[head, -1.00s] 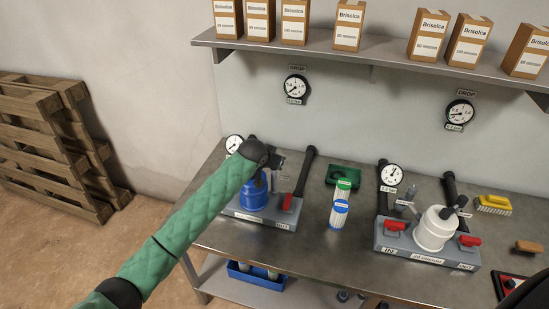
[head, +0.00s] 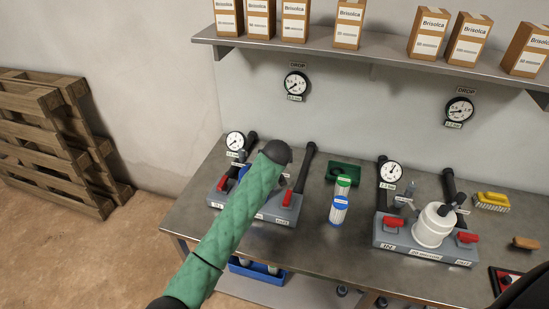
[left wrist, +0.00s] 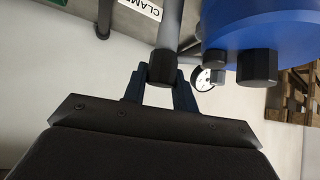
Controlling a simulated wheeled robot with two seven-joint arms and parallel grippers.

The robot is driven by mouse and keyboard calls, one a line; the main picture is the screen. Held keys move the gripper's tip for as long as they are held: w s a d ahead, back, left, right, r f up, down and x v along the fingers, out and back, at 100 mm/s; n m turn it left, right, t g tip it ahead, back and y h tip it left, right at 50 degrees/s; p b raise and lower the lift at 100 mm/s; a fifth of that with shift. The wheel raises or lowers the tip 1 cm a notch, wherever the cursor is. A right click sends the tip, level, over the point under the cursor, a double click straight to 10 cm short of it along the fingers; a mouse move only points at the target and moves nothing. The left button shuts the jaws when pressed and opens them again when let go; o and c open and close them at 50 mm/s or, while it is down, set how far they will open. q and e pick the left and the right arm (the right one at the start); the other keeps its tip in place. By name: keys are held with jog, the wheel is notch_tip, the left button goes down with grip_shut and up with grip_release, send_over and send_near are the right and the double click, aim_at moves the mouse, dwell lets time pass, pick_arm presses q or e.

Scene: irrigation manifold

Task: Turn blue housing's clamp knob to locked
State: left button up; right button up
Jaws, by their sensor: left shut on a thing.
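The blue housing (left wrist: 258,22) fills the upper right of the left wrist view, with a dark faceted knob on it. In the head view only a sliver of it (head: 243,171) shows behind my left arm. My left gripper (left wrist: 160,78) is shut on this clamp knob, one finger on each side. In the head view my arm hides the gripper and the knob. My right gripper is not in view.
The blue housing's grey base (head: 282,211) has red valve handles. To the right stand green and blue cartridges (head: 340,210) and a white housing (head: 434,227) on its base. A gauge (head: 235,140) stands behind my arm. The bench between the two bases is partly clear.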

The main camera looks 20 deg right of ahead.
pick_arm(q)
jog(key=shift+r, duration=0.15)
jog(key=o, duration=1)
jog(key=shift+w, duration=0.1)
jog(key=shift+c, duration=0.2)
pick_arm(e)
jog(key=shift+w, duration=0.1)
pick_arm(q)
jog(key=shift+s+a+r+b, duration=0.1)
jog(key=shift+s+r+b, duration=0.05)
jog(key=shift+s+b, duration=0.3)
jog(key=b+v, duration=0.2)
jog(key=v, duration=0.4)
jog(key=shift+s+r, duration=0.2)
jog(key=shift+r, duration=0.15)
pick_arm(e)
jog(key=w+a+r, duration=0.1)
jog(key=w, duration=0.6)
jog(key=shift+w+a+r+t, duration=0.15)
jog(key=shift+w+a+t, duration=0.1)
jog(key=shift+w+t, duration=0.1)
